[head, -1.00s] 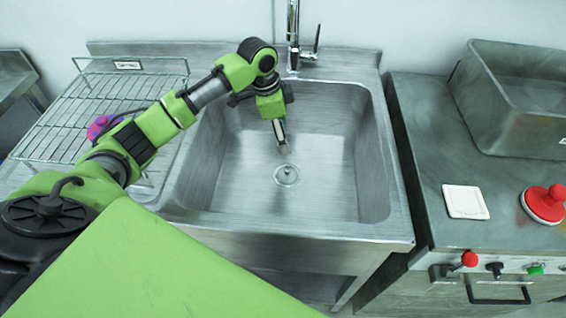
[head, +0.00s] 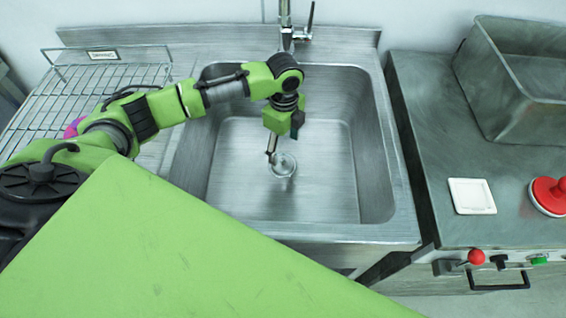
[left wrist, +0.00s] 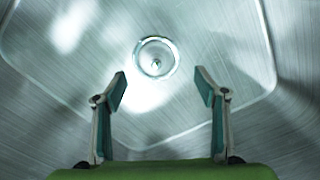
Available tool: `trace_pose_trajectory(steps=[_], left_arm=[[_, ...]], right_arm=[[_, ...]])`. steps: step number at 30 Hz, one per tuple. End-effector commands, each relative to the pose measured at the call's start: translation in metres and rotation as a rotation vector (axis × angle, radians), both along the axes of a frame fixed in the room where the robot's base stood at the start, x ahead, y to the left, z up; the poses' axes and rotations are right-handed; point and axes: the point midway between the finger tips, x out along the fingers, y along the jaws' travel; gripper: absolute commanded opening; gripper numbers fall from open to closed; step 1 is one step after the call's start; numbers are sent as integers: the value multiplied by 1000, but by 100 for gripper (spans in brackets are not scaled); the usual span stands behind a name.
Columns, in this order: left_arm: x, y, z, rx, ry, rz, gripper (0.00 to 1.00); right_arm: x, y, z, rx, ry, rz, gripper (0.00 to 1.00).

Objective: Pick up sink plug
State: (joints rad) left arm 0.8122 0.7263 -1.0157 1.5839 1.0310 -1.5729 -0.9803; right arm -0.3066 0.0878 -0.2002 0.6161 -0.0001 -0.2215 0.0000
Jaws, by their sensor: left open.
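The sink plug (head: 283,165) is a small round metal piece with a knob, sitting at the drain in the bottom of the steel sink (head: 230,195). In the left wrist view the plug (left wrist: 156,62) shows whole, beyond the fingertips and roughly centred between them. My left gripper (head: 271,155) reaches down into the basin, close to the plug, with its fingers partly in front of the plug's left side. The left wrist view shows its two fingers (left wrist: 160,90) spread apart with nothing between them. My right gripper is not in view.
The faucet (head: 287,30) stands behind the basin, near my arm. A wire rack (head: 75,95) is on the left. On the right counter are a deep metal tub (head: 530,115), a white square plate (head: 472,196) and a red knobbed object (head: 549,196).

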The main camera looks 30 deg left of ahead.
Motion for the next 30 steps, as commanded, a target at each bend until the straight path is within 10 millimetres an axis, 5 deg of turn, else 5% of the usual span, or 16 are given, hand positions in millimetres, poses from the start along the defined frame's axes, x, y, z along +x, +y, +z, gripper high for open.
trace_pose_trajectory(steps=[15,23,30], left_arm=[[-8,0,-56,1,0,1,66],[-7,0,-59,1,-1,0,66],[-7,0,-59,1,-1,1,6]], right_arm=[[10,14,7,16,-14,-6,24],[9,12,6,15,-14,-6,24],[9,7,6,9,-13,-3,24]])
